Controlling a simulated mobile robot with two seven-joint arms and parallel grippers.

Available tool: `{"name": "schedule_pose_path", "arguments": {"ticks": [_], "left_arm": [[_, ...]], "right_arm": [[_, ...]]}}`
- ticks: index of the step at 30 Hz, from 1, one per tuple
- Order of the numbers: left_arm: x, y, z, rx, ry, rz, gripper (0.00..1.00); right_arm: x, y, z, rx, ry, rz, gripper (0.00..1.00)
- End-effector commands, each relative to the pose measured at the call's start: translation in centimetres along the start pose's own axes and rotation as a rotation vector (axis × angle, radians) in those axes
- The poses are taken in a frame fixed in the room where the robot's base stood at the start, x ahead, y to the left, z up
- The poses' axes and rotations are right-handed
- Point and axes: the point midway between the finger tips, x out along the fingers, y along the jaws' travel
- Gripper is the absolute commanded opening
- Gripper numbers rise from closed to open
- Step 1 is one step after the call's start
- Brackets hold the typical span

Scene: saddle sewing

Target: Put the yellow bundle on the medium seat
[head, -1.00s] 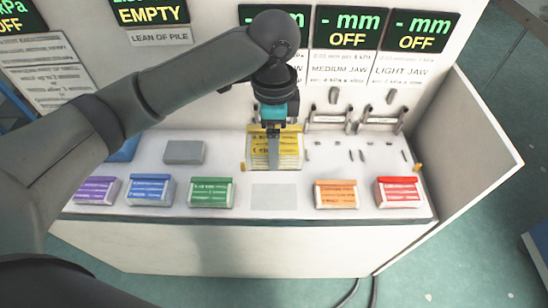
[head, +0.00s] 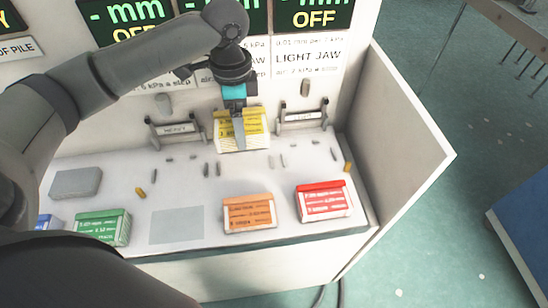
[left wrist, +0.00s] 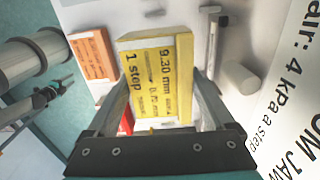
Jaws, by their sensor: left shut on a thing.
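The yellow bundle (head: 255,137) is held by my left gripper (head: 239,132) in front of the machine's back wall. In the left wrist view the bundle (left wrist: 160,65) fills the space between the two fingers (left wrist: 165,88), which are shut on it. In the head view it hangs between the left jaw seat (head: 176,129) and the seat under the light jaw panel (head: 302,118). The medium seat is hidden behind the bundle and gripper. I cannot tell whether the bundle touches it. My right gripper is not in view.
Orange (head: 249,213), red (head: 323,201) and green (head: 103,228) bundles stand along the front of the white bench. A bare grey pad (head: 177,225) lies between green and orange. Small pegs stand before the seats. A side panel (head: 398,155) bounds the right.

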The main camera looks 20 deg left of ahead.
Motion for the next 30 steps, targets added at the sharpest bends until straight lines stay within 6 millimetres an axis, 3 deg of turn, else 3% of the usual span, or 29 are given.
{"name": "schedule_pose_path", "arguments": {"ticks": [6,9,18,30], "left_arm": [[3.8,0.0,0.2,-0.004,-0.003,0.002,0.10],[4.7,0.0,0.2,-0.003,-0.002,0.001,0.10],[9.0,0.0,0.2,-0.003,-0.003,0.001,0.10],[9.8,0.0,0.2,-0.002,-0.002,0.000,0.10]], "right_arm": [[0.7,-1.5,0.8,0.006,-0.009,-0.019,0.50],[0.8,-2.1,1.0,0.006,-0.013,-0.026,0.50],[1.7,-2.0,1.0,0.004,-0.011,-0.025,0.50],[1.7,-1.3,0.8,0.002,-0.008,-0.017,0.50]]}}
